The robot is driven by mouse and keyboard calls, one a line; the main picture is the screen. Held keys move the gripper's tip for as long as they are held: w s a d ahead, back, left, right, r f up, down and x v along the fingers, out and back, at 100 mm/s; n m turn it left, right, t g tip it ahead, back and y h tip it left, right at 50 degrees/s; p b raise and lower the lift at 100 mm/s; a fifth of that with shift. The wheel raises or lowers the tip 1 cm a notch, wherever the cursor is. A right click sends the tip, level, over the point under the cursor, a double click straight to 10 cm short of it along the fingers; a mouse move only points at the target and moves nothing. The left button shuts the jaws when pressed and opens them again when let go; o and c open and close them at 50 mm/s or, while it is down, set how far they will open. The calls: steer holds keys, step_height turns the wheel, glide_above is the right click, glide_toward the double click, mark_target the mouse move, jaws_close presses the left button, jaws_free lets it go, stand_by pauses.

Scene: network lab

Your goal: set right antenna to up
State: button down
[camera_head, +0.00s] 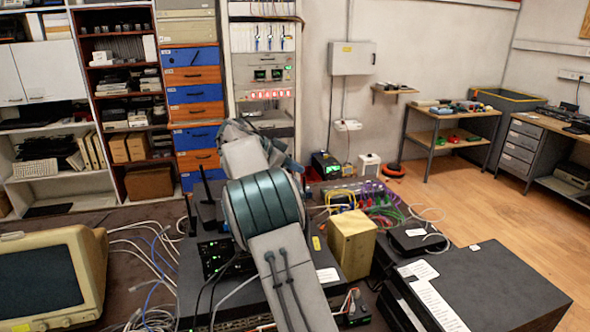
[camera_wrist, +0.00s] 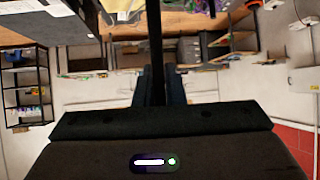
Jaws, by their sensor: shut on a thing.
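My gripper (camera_wrist: 160,88) shows in the wrist view, with its two dark fingers closed around a thin, straight black rod. This rod, an antenna (camera_wrist: 155,32), runs from the fingers to the top edge of the picture. In the head view my arm hides the gripper and the held antenna. A black device (camera_head: 208,214) stands on the bench just left of my arm. One thin black antenna (camera_head: 205,184) rises from it, leaning a little left. Another thin black rod (camera_head: 189,216) stands further left, also slightly tilted. I cannot tell which of these belongs with the held one.
A beige monitor (camera_head: 45,275) and loose cables (camera_head: 150,255) lie left of my arm. A yellowish box (camera_head: 351,243), a patch unit with coloured cables (camera_head: 365,195) and a large dark case (camera_head: 485,285) crowd the right. The floor (camera_head: 500,215) beyond is clear.

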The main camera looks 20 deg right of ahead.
steer(key=c, duration=1.5)
jaws_free()
steer(key=shift+a, duration=0.1)
steer(key=v, duration=1.3)
steer(key=shift+a+r+b, duration=0.25)
steer(key=shift+a+b, duration=0.05)
steer(key=shift+b, duration=0.05)
steer(key=shift+d, duration=0.1)
